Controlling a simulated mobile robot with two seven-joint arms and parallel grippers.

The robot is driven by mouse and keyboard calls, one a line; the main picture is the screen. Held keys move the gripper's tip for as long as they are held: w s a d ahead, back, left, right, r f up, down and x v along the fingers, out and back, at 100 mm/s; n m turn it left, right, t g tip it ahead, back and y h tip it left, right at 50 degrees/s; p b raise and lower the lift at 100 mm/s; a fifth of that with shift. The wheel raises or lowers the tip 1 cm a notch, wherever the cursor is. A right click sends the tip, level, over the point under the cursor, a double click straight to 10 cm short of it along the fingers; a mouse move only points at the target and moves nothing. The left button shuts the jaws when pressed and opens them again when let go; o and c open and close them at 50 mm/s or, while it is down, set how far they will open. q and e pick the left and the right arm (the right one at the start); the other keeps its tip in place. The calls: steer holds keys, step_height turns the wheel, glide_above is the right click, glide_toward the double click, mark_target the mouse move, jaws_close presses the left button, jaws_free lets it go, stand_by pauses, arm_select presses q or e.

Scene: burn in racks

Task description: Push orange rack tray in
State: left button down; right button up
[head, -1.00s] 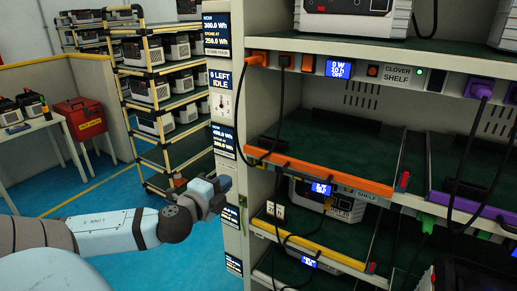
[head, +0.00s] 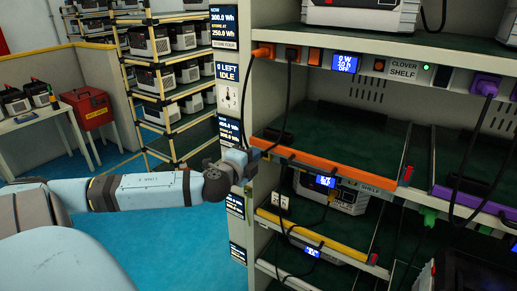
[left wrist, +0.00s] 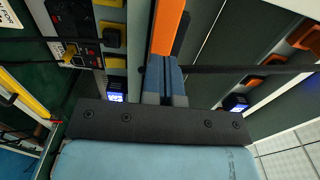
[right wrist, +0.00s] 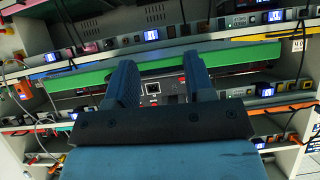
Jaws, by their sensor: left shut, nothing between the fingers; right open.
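The orange rack tray (head: 325,168) is an empty dark green shelf tray with an orange front edge, on the rack's middle level in the head view. Its front edge sticks out a little past the rack's left post. My left gripper (head: 246,155) is shut and empty, at the left end of the orange edge. In the left wrist view the shut fingers (left wrist: 165,82) line up with the orange edge (left wrist: 167,28); I cannot tell whether they touch it. My right gripper (right wrist: 158,78) is open and empty, facing a green tray edge (right wrist: 100,78) in the right wrist view.
A purple-edged tray (head: 470,202) is at the right, and a yellow-edged tray (head: 310,236) holds a power unit below. Open blue floor (head: 160,235) lies left of the rack.

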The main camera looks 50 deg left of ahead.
mark_target(262, 144)
arm_select(q)
steer(key=shift+p+x, duration=0.3)
steer(key=shift+x, duration=0.9)
steer(key=shift+w+a, duration=0.1)
steer(key=shift+w, duration=0.15)
arm_select(e)
steer(key=shift+s+d+r, duration=0.1)
steer(key=shift+r, duration=0.1)
arm_select(q)
steer(key=x, duration=0.4)
steer(key=shift+w+a, duration=0.1)
steer(key=shift+r, duration=0.25)
arm_select(e)
steer(key=shift+s, duration=0.15)
arm_select(q)
steer(key=shift+a+r, duration=0.1)
arm_select(e)
steer(key=shift+s, duration=0.1)
